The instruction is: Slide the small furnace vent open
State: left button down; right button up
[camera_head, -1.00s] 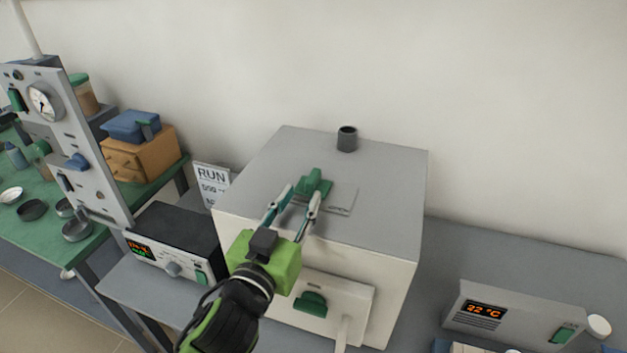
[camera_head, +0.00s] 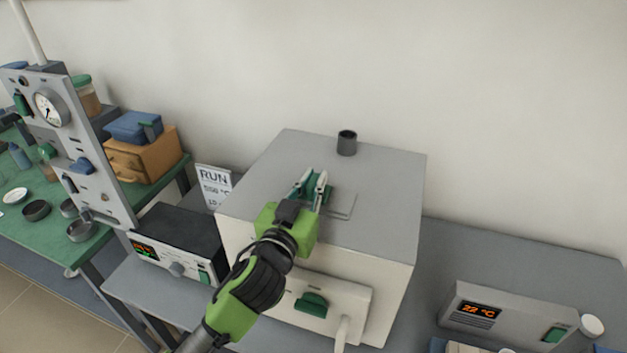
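The small furnace is the pale box with a grey top (camera_head: 385,185) in the middle of the view. Its green vent slider (camera_head: 312,188) sits on the top, left of a thin rectangular plate outline (camera_head: 342,206). My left gripper (camera_head: 315,178) reaches over the front edge, one finger on each side of the slider. The fingers look closed on it, with green showing between them. The gripper body hides the slider's lower part and the near end of its track. My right gripper is not in view.
A dark round flue (camera_head: 347,143) stands at the back of the furnace top. A controller box (camera_head: 177,240) and a RUN sign (camera_head: 214,185) are on the left. Another controller (camera_head: 510,316) is at the lower right.

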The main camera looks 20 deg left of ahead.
aim_at(338, 200)
pick_arm(q)
jog(key=shift+s+d+b, duration=0.15)
jog(key=shift+d+b, duration=0.25)
jog(key=shift+d, duration=2.25)
jog(key=c, duration=2)
grip_release()
jog(key=shift+c, duration=0.2)
jog(key=shift+d, duration=0.15)
jog(key=shift+s, duration=0.2)
jog(key=s, duration=1.1)
jog(key=shift+s+a, duration=0.2)
jog(key=shift+s, duration=0.1)
